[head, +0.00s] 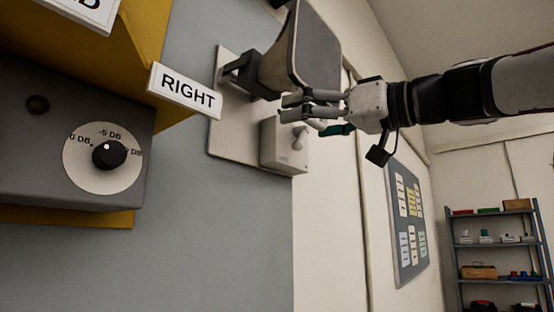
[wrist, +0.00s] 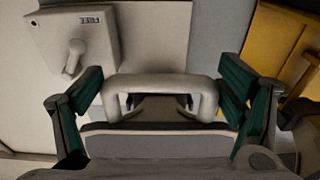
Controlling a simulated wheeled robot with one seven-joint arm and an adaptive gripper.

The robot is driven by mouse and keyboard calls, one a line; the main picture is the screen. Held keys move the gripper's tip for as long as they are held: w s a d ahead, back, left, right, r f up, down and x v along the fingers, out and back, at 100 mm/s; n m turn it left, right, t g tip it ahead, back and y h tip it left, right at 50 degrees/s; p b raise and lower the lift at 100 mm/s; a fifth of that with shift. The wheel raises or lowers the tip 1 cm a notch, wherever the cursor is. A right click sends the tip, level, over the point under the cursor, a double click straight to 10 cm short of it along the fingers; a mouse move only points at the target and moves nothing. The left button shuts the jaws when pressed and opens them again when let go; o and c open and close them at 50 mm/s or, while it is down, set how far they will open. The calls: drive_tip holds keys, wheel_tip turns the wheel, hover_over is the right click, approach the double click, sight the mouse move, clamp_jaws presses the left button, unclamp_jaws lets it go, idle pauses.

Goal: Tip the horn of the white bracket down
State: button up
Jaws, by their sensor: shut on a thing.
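The white bracket's pale back plate (head: 226,135) is fixed to a grey wall panel, with a dark arm (head: 240,72) standing out from it. The horn (head: 318,48), pale-sided with a dark grey front, sits on that arm, its top cut off by the head view. In the wrist view the horn's edge (wrist: 160,143) runs across below a pale U-shaped handle (wrist: 160,86). My gripper (head: 298,106) is at the horn's lower edge. In the wrist view its green-padded fingers stand on either side of the handle, shut on it. The exact finger contact is partly hidden.
A small white box with a knob (head: 284,147) sits just below my gripper; it also shows in the wrist view (wrist: 75,42). A "RIGHT" sign (head: 186,91) and a yellow housing (head: 150,40) stand to the left. Shelves (head: 495,250) are far right.

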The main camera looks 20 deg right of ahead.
drive_tip(key=w+a+f+t+y+b, duration=0.2)
drive_tip(key=w+a+f+b, duration=0.3)
drive_tip(key=b, duration=1.8)
drive_tip(key=shift+w+a+f+t+y, duration=0.3)
drive_tip(key=shift+w+f+t, duration=0.5)
drive_tip(key=shift+w, duration=0.55)
drive_tip(key=o, duration=1.5)
drive_tip(key=v, duration=1.2)
